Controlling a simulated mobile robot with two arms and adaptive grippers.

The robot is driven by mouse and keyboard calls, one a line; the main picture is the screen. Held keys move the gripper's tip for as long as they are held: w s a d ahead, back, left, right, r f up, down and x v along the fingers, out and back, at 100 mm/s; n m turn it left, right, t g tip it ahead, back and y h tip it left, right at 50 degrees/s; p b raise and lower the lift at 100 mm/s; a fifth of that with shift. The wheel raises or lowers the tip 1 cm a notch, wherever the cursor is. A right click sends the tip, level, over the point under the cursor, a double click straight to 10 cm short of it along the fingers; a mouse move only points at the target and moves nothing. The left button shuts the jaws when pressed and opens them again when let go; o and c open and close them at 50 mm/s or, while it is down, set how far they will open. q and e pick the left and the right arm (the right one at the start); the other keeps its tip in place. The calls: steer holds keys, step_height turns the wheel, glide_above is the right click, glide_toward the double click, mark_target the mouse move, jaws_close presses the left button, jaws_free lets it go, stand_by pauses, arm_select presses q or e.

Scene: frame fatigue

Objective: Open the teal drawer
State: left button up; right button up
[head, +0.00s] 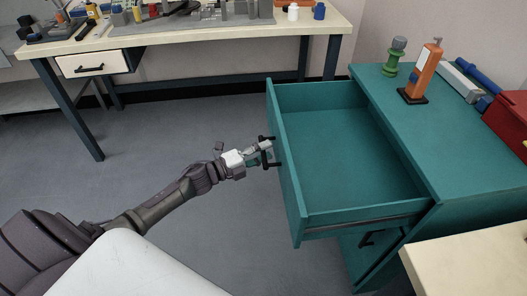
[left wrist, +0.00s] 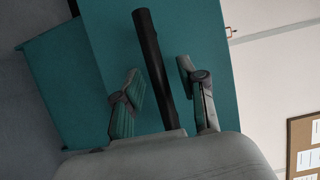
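The teal drawer (head: 345,150) is pulled far out of the teal cabinet (head: 450,150), and its inside is empty. Its black handle (head: 268,153) is on the front panel. My left gripper (head: 265,152) is at this handle. In the left wrist view the handle bar (left wrist: 150,60) stands between the two spread fingers of the left gripper (left wrist: 161,80). A gap shows between the bar and the right finger; the left finger is close to the bar, and I cannot tell if it touches. My right gripper is not in view.
A green object (head: 395,56), an orange bottle-like object (head: 422,72) and a red box (head: 512,120) stand on the cabinet top. A second black handle (head: 380,237) is below the drawer. A workbench (head: 200,38) stands at the back. The floor left of the drawer is clear.

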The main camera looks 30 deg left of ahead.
arm_select(q)
steer(key=shift+s, duration=0.1)
steer(key=v, duration=1.2)
